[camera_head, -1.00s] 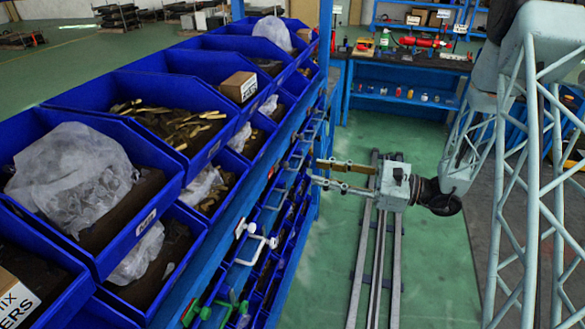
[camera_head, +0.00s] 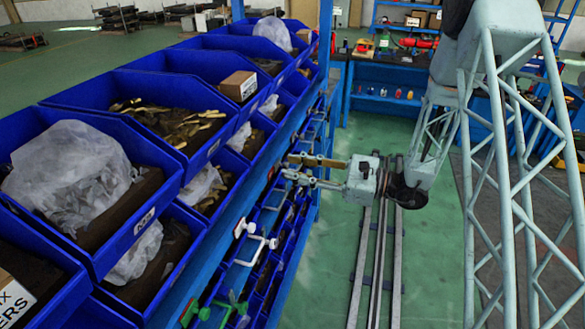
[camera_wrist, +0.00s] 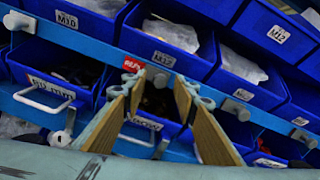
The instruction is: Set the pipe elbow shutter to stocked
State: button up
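My gripper (camera_head: 288,166) is open and empty, its two gold-padded fingers pointing at the side of the blue bin rack. In the wrist view my gripper (camera_wrist: 170,82) is spread before a lower row of bins, with nothing between its fingertips. A red label (camera_wrist: 133,64), only partly readable, shows on the blue rail just left of the left fingertip. A pale handle (camera_wrist: 137,136) is partly behind the left finger, below a small bin label. Another pale handle (camera_wrist: 44,101) is at left. I cannot tell which part is the pipe elbow shutter; the bin lettering is blurred.
Large blue bins (camera_head: 150,98) with bags and parts fill the rack's top row. A bench stands behind.

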jog(key=shift+w+a, duration=0.1)
jog(key=shift+a, duration=0.2)
jog(key=shift+c, duration=0.2)
grip_shut()
